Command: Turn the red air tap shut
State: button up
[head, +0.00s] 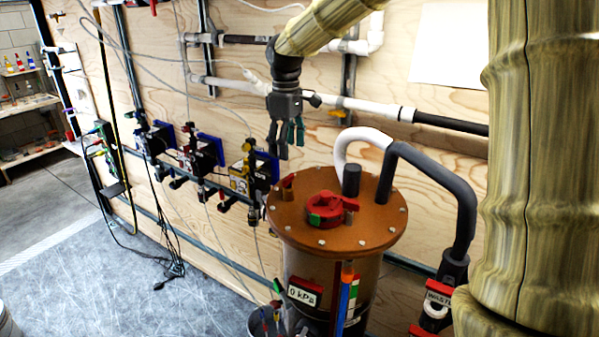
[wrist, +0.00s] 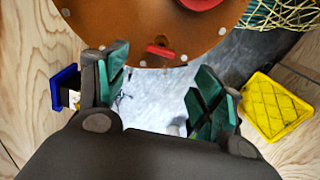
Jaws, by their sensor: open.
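A round orange-brown lid (head: 375,215) with bolts around its rim tops a clear cylinder. A large red knob (head: 325,205) with a green patch sits on the lid. A small red handle (head: 288,183) stands near the lid's far left edge; I cannot tell which of the two is the air tap. In the wrist view, the small red handle (wrist: 160,51) lies at the rim of the lid (wrist: 110,20), ahead of and between my fingers. My gripper (head: 285,142) hangs above the lid's far left edge, open and empty, apart from both red parts. It also shows in the wrist view (wrist: 162,78).
A white and grey hose (head: 440,175) arches over the lid's right side. A plywood wall (head: 400,75) with pipes (head: 240,86) and several valve units (head: 195,155) stands behind. A yellow part (wrist: 275,105) lies right of my gripper. Grey floor (head: 150,290) is open at left.

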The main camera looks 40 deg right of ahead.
aim_at(289, 176)
jog(key=f+p, duration=0.1)
jog(key=f, duration=0.2)
jog(key=f+p, duration=0.2)
jog(key=f, duration=0.2)
jog(key=shift+s+d+f, duration=0.15)
jog(key=shift+d+f, duration=0.05)
jog(key=shift+f, duration=0.1)
jog(key=shift+a+f, duration=0.1)
jog(key=shift+f, duration=0.2)
jog(key=shift+a+f, duration=0.2)
jog(key=shift+f, duration=0.05)
jog(key=shift+d, duration=0.15)
jog(key=shift+f, duration=0.1)
jog(key=c, duration=1)
